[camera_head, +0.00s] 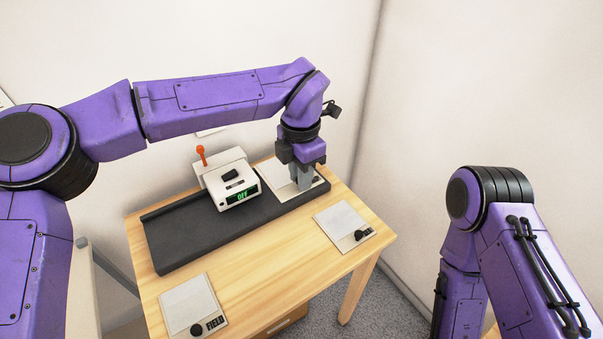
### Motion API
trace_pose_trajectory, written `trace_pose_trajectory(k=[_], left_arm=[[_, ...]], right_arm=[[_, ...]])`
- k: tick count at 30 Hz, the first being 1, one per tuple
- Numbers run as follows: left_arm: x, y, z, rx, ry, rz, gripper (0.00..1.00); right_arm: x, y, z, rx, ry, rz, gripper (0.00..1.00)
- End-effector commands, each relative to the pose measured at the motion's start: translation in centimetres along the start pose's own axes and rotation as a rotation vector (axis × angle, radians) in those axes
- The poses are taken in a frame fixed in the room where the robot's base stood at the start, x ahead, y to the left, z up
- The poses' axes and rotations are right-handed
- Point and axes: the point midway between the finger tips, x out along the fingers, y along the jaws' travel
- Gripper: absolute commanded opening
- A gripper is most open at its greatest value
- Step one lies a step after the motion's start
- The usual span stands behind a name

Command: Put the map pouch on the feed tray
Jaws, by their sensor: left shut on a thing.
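My left gripper (303,187) points down at the right end of the long dark feed tray (185,245). It is shut on a pale flat pouch (277,172), which appears to be the map pouch. The gripper hides its grip point and most of any label.
A white machine (238,196) with an orange-tipped lever and green display stands on the tray. A pouch marked FIELD (188,296) lies at the table's front left. Another pouch (337,217) with a black knob lies at right. Bare wood (275,270) lies between them.

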Motion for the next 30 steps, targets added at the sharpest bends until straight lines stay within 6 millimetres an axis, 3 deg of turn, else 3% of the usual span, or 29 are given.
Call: trace_pose_trajectory(k=[8, 18, 26, 30], left_arm=[[1.9, 3.7, 3.0, 0.000, 0.001, 0.000, 0.00], [6.7, 6.8, 5.4, 0.001, 0.001, 0.001, 0.00], [8.3, 7.9, 6.2, 0.002, 0.001, 0.001, 0.00], [10.8, 7.8, 6.0, 0.003, 0.002, 0.000, 0.00]], right_arm=[[-1.6, 0.1, -0.7, 0.000, 0.000, 0.000, 0.43], [-2.6, 0.2, -1.1, 0.000, 0.001, 0.000, 0.43], [-3.0, 0.2, -1.2, 0.000, 0.001, 0.000, 0.43], [-3.3, 0.3, -1.4, 0.000, 0.001, 0.000, 0.43]])
